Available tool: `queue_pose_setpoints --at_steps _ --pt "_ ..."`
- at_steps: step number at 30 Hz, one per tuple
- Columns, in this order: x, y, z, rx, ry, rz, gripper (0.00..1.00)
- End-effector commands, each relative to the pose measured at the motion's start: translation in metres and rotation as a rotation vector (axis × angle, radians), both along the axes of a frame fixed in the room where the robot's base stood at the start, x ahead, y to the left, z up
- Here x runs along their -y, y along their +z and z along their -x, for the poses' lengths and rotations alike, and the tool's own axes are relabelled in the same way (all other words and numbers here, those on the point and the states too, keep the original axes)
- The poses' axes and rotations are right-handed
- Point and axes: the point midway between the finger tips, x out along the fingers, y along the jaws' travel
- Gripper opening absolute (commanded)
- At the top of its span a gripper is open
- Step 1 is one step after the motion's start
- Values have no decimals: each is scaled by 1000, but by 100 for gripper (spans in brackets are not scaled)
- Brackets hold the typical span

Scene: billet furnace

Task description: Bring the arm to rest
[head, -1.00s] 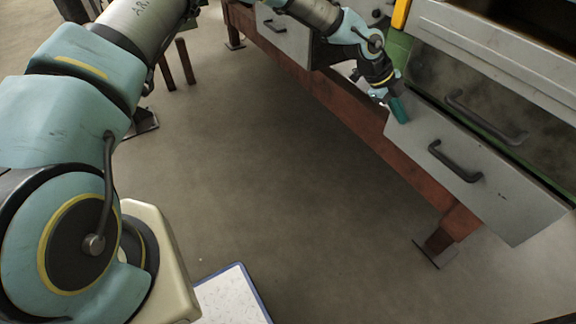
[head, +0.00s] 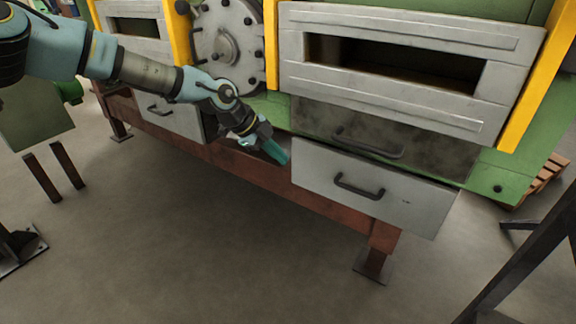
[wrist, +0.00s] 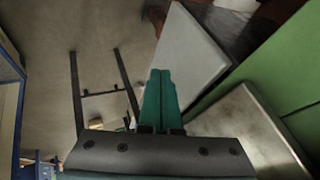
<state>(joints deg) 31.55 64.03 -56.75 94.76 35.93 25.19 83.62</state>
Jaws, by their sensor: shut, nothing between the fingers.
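My arm reaches in from the upper left of the head view. My gripper (head: 277,151) is at its end, at the left edge of a pulled-out grey drawer front (head: 374,188) with a dark handle. In the wrist view my gripper (wrist: 159,98) shows two green fingers pressed together, with nothing between them. Whether the fingers touch the drawer front cannot be told. A pale grey panel (wrist: 190,62) lies just beyond the fingers in the wrist view.
The furnace has a grey front with a dark slot (head: 395,62), yellow posts and a round bolted cover (head: 227,45). A red-brown beam (head: 250,172) runs below. Another drawer (head: 172,118) is at left. The floor (head: 190,250) in front is clear. A dark metal leg (head: 515,255) stands at lower right.

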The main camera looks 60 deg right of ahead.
Motion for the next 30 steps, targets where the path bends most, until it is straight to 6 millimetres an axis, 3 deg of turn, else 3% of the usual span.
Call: queue_pose_setpoints --at_steps 6,17,20,23,26,30 --pt "-14 23 -12 1 0 0 0" --pt "-18 29 -14 0 0 -2 0" --pt "-28 30 -22 4 36 -32 0" --pt "-60 29 -47 4 154 -122 0" --pt "-112 30 -86 -2 363 -252 0" --pt "-200 38 -140 -26 731 -419 0"
